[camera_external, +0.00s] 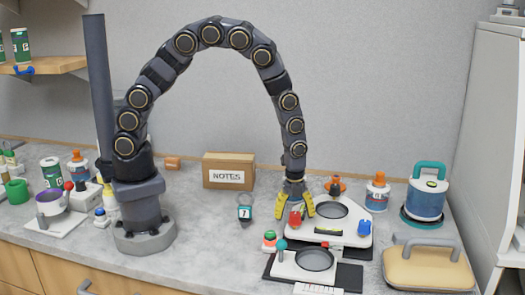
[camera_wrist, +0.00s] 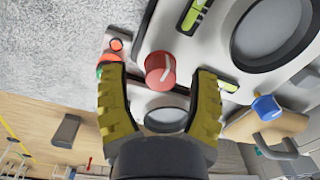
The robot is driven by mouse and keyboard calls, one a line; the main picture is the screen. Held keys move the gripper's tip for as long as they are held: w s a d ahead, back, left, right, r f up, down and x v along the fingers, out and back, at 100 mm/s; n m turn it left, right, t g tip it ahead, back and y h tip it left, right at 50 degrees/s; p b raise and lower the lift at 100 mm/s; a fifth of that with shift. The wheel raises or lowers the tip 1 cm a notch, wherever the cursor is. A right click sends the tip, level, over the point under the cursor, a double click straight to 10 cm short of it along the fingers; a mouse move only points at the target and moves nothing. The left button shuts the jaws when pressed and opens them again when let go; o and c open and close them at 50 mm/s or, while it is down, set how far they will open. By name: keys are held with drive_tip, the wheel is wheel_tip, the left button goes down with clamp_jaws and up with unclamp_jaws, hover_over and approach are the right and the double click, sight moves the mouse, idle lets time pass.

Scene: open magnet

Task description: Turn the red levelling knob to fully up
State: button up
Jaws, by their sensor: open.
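The red knob (camera_external: 295,218) is at the left front part of a white platform (camera_external: 345,236) with a dark round plate. In the wrist view the red knob (camera_wrist: 160,70) has a pale pointer line on its top. My gripper (camera_external: 295,208) points down over the knob. In the wrist view my gripper (camera_wrist: 159,74) has its yellow fingers spread, one on each side of the knob, with visible gaps. A green bubble vial (camera_external: 328,232) lies on the platform's front edge. A blue knob (camera_external: 364,228) is at its right.
A lower white unit (camera_external: 285,263) with a teal-topped lever stands in front. A tan case (camera_external: 428,268) and a teal-handled pot (camera_external: 426,200) are at right.

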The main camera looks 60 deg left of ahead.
drive_tip(key=shift+f, duration=0.35)
clamp_jaws()
drive_tip(key=shift+n, duration=0.3)
